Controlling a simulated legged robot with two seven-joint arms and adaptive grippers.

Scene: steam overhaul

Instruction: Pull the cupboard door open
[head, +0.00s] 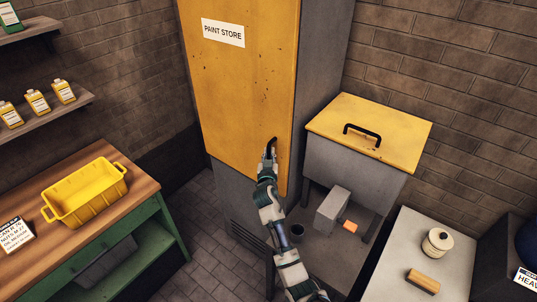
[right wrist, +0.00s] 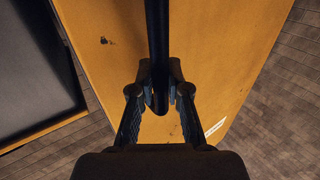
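The cupboard is a tall grey cabinet with a yellow door (head: 235,90) bearing a "PAINT STORE" label (head: 223,32). In the head view the door looks flush with the cabinet front. A dark bar handle (head: 272,142) is on the door near its lower right edge. My right gripper (head: 269,152) is at this handle. In the right wrist view the handle (right wrist: 158,40) runs between the two fingers of my right gripper (right wrist: 160,75), with the fingertips closed in against both sides of it. My left gripper is not in view.
A grey bin with a yellow lid (head: 370,125) stands right of the cupboard. A grey bench (head: 405,255) is at the lower right. A wooden-topped bench (head: 100,205) with a yellow tray (head: 85,190) is at left. Tiled floor (head: 205,215) lies free before the cupboard.

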